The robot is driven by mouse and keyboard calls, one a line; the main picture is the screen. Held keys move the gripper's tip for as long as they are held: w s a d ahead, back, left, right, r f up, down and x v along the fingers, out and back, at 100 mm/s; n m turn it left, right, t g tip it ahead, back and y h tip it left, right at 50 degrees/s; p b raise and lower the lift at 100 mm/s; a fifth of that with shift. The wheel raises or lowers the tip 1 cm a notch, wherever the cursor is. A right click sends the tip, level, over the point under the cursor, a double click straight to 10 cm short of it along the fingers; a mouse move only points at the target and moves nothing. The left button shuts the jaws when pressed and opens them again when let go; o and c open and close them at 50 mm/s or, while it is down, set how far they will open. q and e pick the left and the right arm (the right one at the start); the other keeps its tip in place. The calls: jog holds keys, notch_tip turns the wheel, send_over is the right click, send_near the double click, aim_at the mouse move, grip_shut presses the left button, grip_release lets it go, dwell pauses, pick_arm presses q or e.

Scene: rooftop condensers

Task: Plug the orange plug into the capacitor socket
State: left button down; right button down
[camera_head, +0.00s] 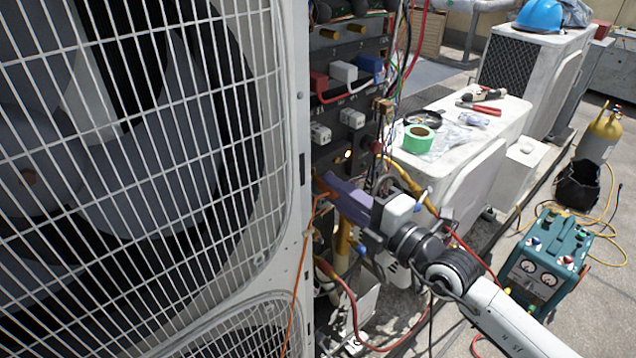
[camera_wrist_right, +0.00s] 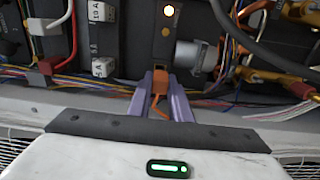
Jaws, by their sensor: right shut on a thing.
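My right gripper (camera_head: 330,183) reaches into the open electrical compartment beside the large fan grille, its purple fingers pointing at the dark panel. In the right wrist view the right gripper (camera_wrist_right: 161,84) is shut on the orange plug (camera_wrist_right: 160,80), which sits between the two fingers. The plug's tip is at or very near the panel; I cannot tell whether it is in a socket. A silver cylinder, seemingly the capacitor (camera_wrist_right: 196,57), is just right of the plug. The capacitor socket cannot be made out clearly. My left gripper is not in view.
The fan grille (camera_head: 150,150) stands close on the left. Loose coloured wires (camera_wrist_right: 75,75) run along the panel's lower edge. An orange cable (camera_head: 293,300) hangs below the gripper. A white unit (camera_head: 470,150) with green tape (camera_head: 419,139) stands behind; a teal gauge box (camera_head: 548,265) is at right.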

jog(key=shift+b+x, duration=0.4)
jog(key=shift+x, duration=1.25)
dwell(0.9)
jog(key=c, duration=1.5)
grip_release()
jog(key=shift+a, duration=0.1)
jog(key=shift+c, duration=0.2)
jog(key=v, duration=1)
jog(key=s+d+f+m+t+h, duration=0.1)
jog(key=s+d+f+m+h, duration=0.35)
jog(key=f+m, duration=0.5)
jog(key=s+d+f+m+t+h, duration=0.1)
jog(key=s+d+f+m+h, duration=0.4)
jog(key=f+m, duration=0.4)
jog(key=s+d+f+m+g, duration=0.2)
jog(key=s+f+m+g, duration=0.4)
jog(key=s+f, duration=0.8)
jog(key=shift+s+d+h, duration=0.3)
jog(key=shift+s+h, duration=0.15)
jog(key=shift+s, duration=0.15)
